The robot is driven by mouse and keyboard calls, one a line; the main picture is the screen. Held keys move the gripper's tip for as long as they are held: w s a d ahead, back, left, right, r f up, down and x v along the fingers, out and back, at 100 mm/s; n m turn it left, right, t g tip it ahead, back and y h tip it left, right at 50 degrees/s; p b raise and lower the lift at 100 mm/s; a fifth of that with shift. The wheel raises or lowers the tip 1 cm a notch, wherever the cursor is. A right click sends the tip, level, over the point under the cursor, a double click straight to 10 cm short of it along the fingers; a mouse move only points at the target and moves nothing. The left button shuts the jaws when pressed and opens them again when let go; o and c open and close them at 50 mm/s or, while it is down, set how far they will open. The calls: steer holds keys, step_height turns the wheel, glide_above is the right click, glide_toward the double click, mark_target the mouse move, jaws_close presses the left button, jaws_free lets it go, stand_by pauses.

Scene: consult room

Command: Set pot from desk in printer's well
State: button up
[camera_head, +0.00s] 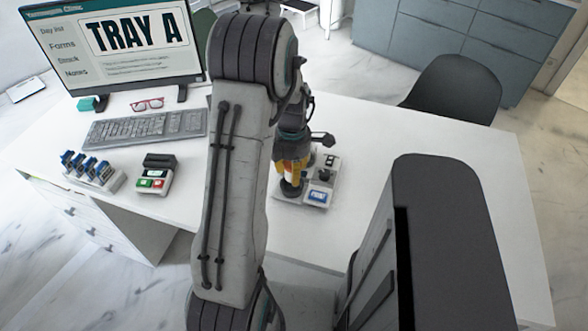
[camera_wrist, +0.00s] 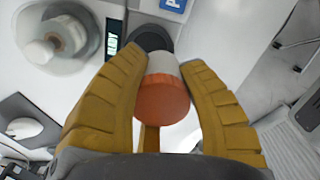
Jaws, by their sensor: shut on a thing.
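The pot is a small white jar with an orange end (camera_wrist: 163,97). It sits between the two yellow fingers of my gripper (camera_wrist: 165,105), which is shut on it. In the head view my gripper (camera_head: 291,172) is over the left part of the printer, and my arm partly hides it. In the wrist view a dark round part (camera_wrist: 152,37), which looks like the well, lies just beyond the pot's white end. I cannot tell whether they touch.
The white desk (camera_head: 400,150) holds a keyboard (camera_head: 147,128), red glasses (camera_head: 147,104), a rack of blue-topped items (camera_head: 92,168), a button box (camera_head: 156,175) and a monitor (camera_head: 115,45) reading TRAY A. A dark chair (camera_head: 455,88) stands behind. The desk's right side is clear.

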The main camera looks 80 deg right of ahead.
mark_target(292, 190)
steer(key=shift+w+d+n, duration=0.3)
steer(key=shift+d, duration=0.4)
steer(key=shift+s, duration=0.1)
steer(key=shift+n, duration=0.3)
steer(key=shift+f+b, duration=1.4)
steer(key=shift+f, duration=0.65)
steer(key=shift+f+b, duration=1)
steer(key=shift+b, duration=0.15)
stand_by(0.4)
steer(key=shift+o, duration=0.4)
steer(key=shift+a+f+b, duration=0.3)
steer(key=shift+f+b, duration=0.25)
steer(key=shift+f, duration=0.15)
steer(key=shift+c, duration=1)
steer(key=o, duration=1.3)
steer(key=shift+d, duration=0.1)
